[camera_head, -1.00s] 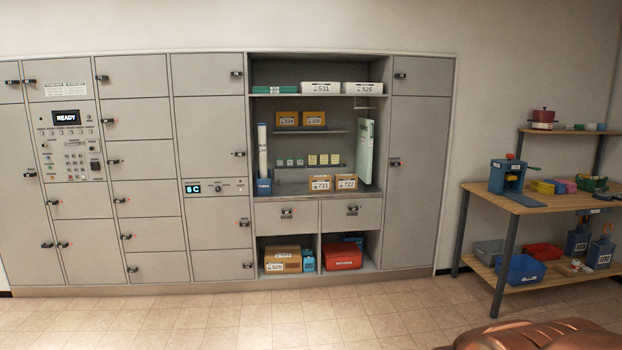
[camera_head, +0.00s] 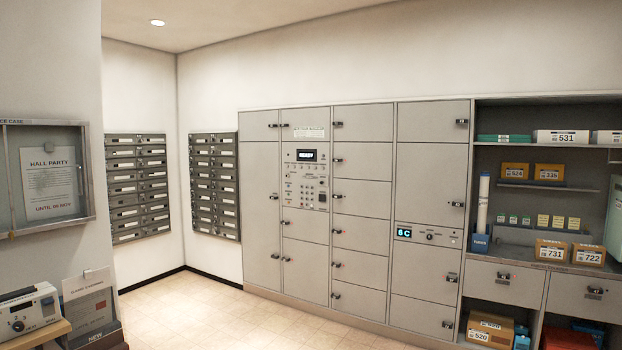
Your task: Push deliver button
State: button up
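A control panel (camera_head: 306,178) is set in the grey locker wall, left of its middle. It has a small lit display (camera_head: 306,155) on top, with several small buttons, knobs and a keypad below. Which of these is the deliver button is too small to tell. A second, narrow panel (camera_head: 429,236) with a display reading "6 C" sits lower to the right. It carries small knobs or buttons too small to identify. My gripper is not in view, so its distance from the panels does not show.
Mailbox banks (camera_head: 213,184) hang in the left corner. A notice case (camera_head: 45,180) and a small machine (camera_head: 28,311) on a wooden-topped stand are at the near left. Open shelves (camera_head: 545,184) with boxes are at the right. The tiled floor (camera_head: 190,315) before the lockers is clear.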

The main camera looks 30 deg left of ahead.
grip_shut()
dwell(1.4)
